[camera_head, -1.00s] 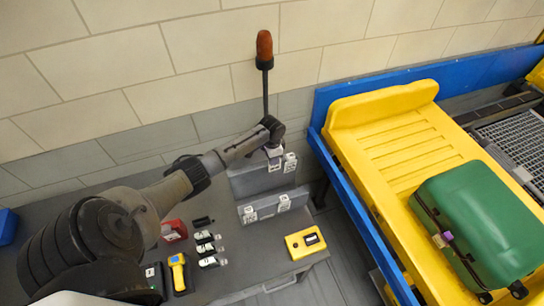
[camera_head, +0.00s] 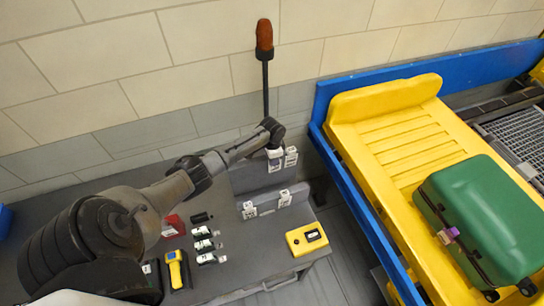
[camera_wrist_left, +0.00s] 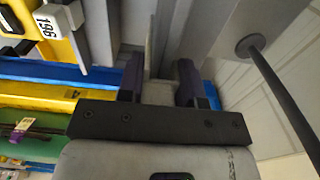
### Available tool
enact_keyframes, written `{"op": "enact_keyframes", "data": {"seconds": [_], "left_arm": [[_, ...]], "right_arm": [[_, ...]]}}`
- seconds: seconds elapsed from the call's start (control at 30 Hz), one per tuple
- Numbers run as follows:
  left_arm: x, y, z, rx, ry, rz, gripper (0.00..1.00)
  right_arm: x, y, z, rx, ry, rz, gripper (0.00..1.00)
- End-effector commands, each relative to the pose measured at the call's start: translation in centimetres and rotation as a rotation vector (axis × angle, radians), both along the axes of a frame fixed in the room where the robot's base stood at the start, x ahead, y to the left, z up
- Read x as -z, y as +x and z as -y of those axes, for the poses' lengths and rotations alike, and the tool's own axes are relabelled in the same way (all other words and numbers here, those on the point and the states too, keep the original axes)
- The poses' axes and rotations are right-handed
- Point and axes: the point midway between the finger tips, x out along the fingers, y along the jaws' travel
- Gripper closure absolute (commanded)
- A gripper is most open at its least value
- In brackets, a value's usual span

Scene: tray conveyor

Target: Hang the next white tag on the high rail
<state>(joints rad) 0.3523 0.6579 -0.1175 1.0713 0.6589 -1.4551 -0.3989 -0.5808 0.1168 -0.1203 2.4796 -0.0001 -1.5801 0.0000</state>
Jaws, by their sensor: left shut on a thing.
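My left gripper (camera_head: 274,146) is at the upper grey panel, the high rail (camera_head: 250,180), against the wall. It is shut on a white tag (camera_head: 275,155), which shows small and partly hidden below the fingers. In the left wrist view the dark fingers (camera_wrist_left: 160,80) close around a thin pale piece. Another white tag (camera_head: 291,157) hangs beside it on the upper panel. On the lower panel (camera_head: 268,207) hang two white tags, one left (camera_head: 249,210) and one right (camera_head: 284,198). I cannot tell whether the held tag touches the rail. My right gripper is out of view.
Several white-and-black tags (camera_head: 205,245) lie on the grey table by a red item (camera_head: 173,225) and yellow handheld device (camera_head: 177,268). A yellow box (camera_head: 306,239) sits at the table's right corner. An orange-topped pole (camera_head: 265,80) rises behind my gripper. A green suitcase (camera_head: 485,215) lies on the yellow tray (camera_head: 395,130).

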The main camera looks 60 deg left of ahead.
Motion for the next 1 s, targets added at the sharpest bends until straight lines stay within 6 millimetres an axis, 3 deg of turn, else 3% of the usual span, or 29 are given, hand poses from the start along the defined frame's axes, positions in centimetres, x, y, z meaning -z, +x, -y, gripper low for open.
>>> {"op": "enact_keyframes", "data": {"seconds": [0.4,0.43,0.7,1.0], "left_arm": [[0.36,0.03,0.01,0.001,0.0,0.001,0.92],[0.36,0.03,0.01,0.001,0.0,0.001,0.65],[0.37,0.02,0.01,0.001,0.0,0.0,0.4],[0.19,0.01,-0.02,0.001,0.001,0.0,0.38]], "right_arm": [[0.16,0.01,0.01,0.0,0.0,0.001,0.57],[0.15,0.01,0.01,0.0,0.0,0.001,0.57],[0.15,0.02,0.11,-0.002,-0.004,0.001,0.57],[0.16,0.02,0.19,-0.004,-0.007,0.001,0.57]]}}
